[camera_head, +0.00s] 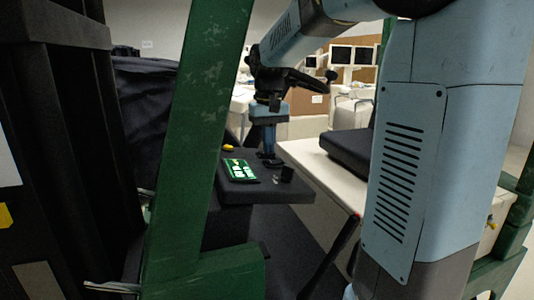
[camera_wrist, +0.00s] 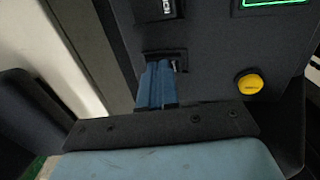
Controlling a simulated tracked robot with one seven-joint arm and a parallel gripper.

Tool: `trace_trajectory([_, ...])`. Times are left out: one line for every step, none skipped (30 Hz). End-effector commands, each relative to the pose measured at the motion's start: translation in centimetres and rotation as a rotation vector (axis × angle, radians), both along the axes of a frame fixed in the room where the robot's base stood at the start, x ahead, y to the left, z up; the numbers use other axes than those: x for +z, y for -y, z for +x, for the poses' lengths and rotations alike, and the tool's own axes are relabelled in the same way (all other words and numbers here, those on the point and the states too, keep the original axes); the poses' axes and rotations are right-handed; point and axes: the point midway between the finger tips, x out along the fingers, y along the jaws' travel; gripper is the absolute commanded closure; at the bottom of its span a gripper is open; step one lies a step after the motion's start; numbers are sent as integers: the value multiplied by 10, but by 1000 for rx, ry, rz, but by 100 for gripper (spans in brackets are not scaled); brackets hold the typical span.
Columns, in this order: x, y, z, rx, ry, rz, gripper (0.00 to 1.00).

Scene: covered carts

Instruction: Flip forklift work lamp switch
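A dark control console (camera_head: 236,190) sits in the middle of the head view, with a green-and-white display panel (camera_head: 239,169) on its top. My gripper (camera_head: 269,153) points down at the console's far right part. In the wrist view my blue fingers (camera_wrist: 157,86) are together, with their tips at a small dark recessed fitting (camera_wrist: 180,54). A small light piece shows in that fitting beside the right fingertip; it may be the lamp switch, but the fingers hide most of it. I cannot tell whether the tips touch it.
A yellow round button (camera_wrist: 249,84) lies right of my fingers in the wrist view. A green post (camera_head: 195,130) stands left of the console. A black seat-like pad (camera_head: 350,150) lies to its right.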

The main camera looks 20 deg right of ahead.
Motion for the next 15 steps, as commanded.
trace_trajectory([0, 0, 0, 0, -3, 0, 100])
trace_trajectory([1, 0, 0, 0, -3, 0, 100])
trace_trajectory([3, 0, 0, 0, -3, 0, 100])
trace_trajectory([5, 0, 0, 0, -2, 0, 100])
trace_trajectory([8, 0, 0, 0, -2, 0, 100])
trace_trajectory([10, 0, 0, 0, -1, 0, 100])
trace_trajectory([12, 0, 0, 0, -1, 0, 100])
trace_trajectory([14, 0, 0, 0, -1, 0, 100])
trace_trajectory([17, 0, 0, 0, -2, 0, 100])
trace_trajectory([19, 0, 0, 0, -2, 0, 100])
trace_trajectory([21, 0, 0, 0, -2, 0, 100])
trace_trajectory([23, 0, 0, 0, -1, 0, 100])
trace_trajectory([25, 0, 0, 0, -1, 0, 100])
trace_trajectory([27, 0, 0, 0, -1, 0, 100])
trace_trajectory([30, 0, 0, 0, -1, 0, 100])
